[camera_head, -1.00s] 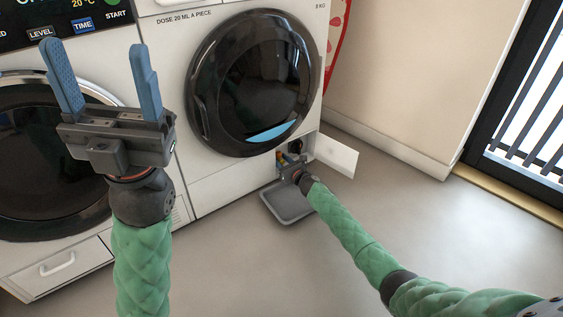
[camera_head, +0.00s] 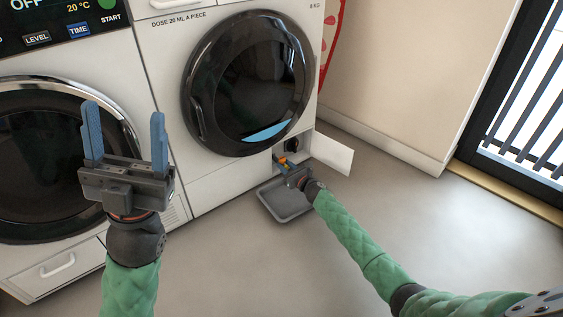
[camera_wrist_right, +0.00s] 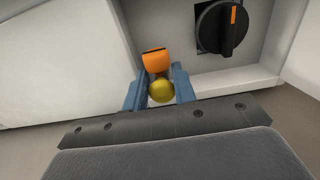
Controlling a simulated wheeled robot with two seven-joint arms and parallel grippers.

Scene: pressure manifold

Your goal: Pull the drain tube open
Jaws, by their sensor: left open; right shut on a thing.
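The washer's low service hatch (camera_head: 333,152) stands open, its white flap swung to the right. My right gripper (camera_head: 284,162) is at this opening. In the right wrist view, its blue fingers (camera_wrist_right: 160,84) are shut on the drain tube, which shows a yellow rounded end (camera_wrist_right: 161,92) between them. An orange part (camera_wrist_right: 156,61) sits just beyond the yellow end; how the two join is hidden. A black knob (camera_wrist_right: 222,28) with an orange mark is to the right, apart from the fingers. My left gripper (camera_head: 124,112) is open and empty in front of the machines.
A grey tray (camera_head: 287,208) lies on the floor below the hatch, under my right gripper. The washer's round door (camera_head: 250,80) is shut, with blue water low in its glass. A second machine stands at left. The floor to the right is clear.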

